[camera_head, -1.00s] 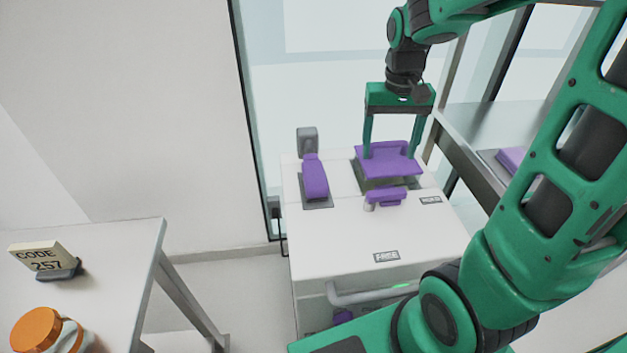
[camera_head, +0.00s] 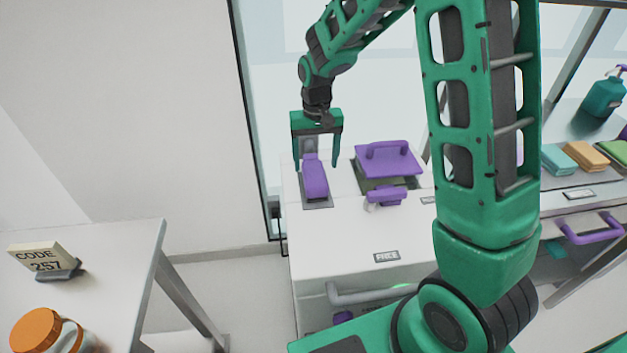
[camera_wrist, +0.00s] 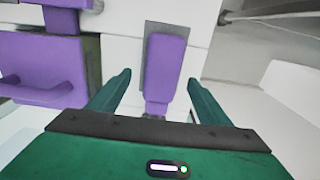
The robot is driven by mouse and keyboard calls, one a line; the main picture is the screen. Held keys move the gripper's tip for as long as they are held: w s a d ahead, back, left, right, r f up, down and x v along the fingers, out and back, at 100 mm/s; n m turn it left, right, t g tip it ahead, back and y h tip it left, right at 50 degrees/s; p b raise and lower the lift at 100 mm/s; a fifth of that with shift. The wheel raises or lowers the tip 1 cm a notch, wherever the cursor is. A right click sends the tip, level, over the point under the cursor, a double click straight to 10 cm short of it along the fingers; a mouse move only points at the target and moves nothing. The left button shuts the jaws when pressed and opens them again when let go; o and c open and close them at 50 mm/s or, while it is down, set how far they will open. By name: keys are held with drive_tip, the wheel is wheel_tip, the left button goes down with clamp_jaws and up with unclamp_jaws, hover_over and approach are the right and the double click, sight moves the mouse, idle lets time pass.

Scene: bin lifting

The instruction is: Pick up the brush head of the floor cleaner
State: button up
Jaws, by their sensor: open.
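A long purple block (camera_head: 315,184) lies on a dark grey pad on top of the white cabinet (camera_head: 340,235); it may be the brush head, but I cannot tell for certain. My gripper (camera_head: 317,166) is open, pointing down over the far end of this block, one finger to each side. In the wrist view the purple block (camera_wrist: 165,65) shows between and beyond the fingertips of my gripper (camera_wrist: 158,77), with nothing held. Contact cannot be seen. A smaller purple piece (camera_head: 386,195) sits at the front of the opening to the right.
A purple lid with a handle (camera_head: 388,162) is right of my gripper, over a cabinet opening. A white table (camera_head: 110,270) at left bears a code sign (camera_head: 40,257) and an orange-capped jar (camera_head: 38,328). Shelves at right hold folded cloths (camera_head: 587,154) and a teal bottle (camera_head: 603,98).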

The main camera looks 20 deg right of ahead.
sight(314, 172)
drive_tip(key=shift+a+f, duration=0.2)
drive_tip(key=shift+f, duration=3)
drive_tip(key=c, duration=1.4)
drive_tip(key=shift+r, duration=0.15)
drive_tip(key=shift+r, duration=0.5)
wheel_tip(314, 172, up, 3)
drive_tip(key=shift+f, duration=0.2)
drive_tip(key=s+a+r, duration=0.6)
drive_tip(key=a+r, duration=0.1)
drive_tip(key=a, duration=0.3)
drive_tip(key=shift+r, duration=0.1)
